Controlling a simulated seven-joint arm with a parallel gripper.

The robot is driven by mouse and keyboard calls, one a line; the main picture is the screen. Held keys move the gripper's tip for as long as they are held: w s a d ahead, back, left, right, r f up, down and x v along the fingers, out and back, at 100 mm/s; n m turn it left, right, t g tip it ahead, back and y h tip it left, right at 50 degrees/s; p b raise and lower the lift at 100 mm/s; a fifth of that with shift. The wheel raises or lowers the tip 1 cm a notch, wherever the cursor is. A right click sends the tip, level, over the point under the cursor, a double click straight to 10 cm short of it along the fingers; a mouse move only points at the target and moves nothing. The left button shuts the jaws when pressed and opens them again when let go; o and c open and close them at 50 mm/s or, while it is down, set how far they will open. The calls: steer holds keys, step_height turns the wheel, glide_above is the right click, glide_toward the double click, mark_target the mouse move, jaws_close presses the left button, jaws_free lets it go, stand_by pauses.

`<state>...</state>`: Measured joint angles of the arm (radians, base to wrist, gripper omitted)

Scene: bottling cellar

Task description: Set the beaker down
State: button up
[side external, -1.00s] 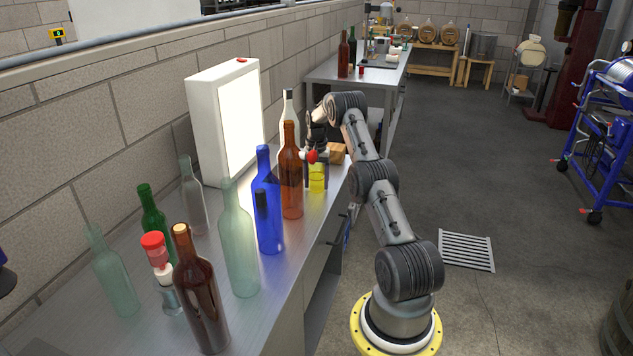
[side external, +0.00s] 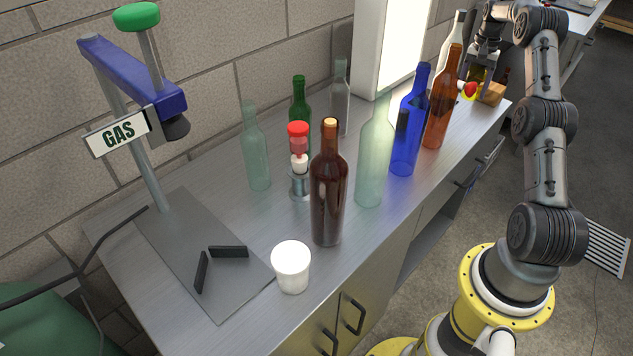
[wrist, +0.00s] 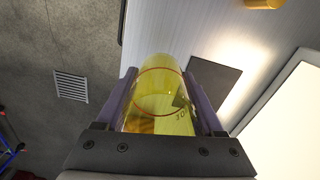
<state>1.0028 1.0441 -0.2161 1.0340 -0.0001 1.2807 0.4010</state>
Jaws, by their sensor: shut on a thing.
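My gripper (wrist: 163,103) is shut on a clear beaker of yellow liquid (wrist: 160,98), with a dark finger on each side of it. A printed mark shows on the beaker's wall. In the side external view my gripper (side external: 482,62) is at the far end of the steel counter (side external: 225,228), beyond the amber bottle (side external: 436,110). There the beaker is small and mostly hidden. I cannot tell whether its base touches the counter. A dark square plate (wrist: 216,82) lies on the counter beside the beaker in the wrist view.
A blue bottle (side external: 408,135), a brown bottle (side external: 327,195) and several others stand along the counter. A red-and-white object (side external: 469,90) and a wooden block (side external: 492,93) are close to my gripper. A lit panel (wrist: 290,115) stands beside the plate. A white cup (side external: 291,267) is at the near end.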

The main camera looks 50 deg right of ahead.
steer(key=w+a+r+n, duration=1)
steer(key=w+a+r, duration=0.2)
steer(key=w+a, duration=0.4)
steer(key=a+f+n, duration=0.2)
steer(key=a+f, duration=0.3)
steer(key=a, duration=0.4)
steer(key=a+f+n, duration=0.2)
steer(key=a+f, duration=0.3)
steer(key=a, duration=0.4)
steer(key=a+f+n, duration=0.2)
steer(key=a+f, duration=0.4)
steer(key=a, duration=0.3)
steer(key=shift+s+a, duration=0.2)
steer(key=shift+s, duration=0.2)
steer(key=w+a+r, duration=0.2)
steer(key=a+r, duration=0.5)
steer(key=r, duration=0.6)
steer(key=w+a+r, duration=0.2)
steer(key=a+r, duration=0.5)
steer(key=r, duration=0.7)
steer(key=n, duration=0.3)
glide_above(240, 221)
step_height(240, 221, down, 23)
step_height(240, 221, down, 6)
steer(key=shift+s+r, duration=0.1)
steer(key=shift+f, duration=2.2)
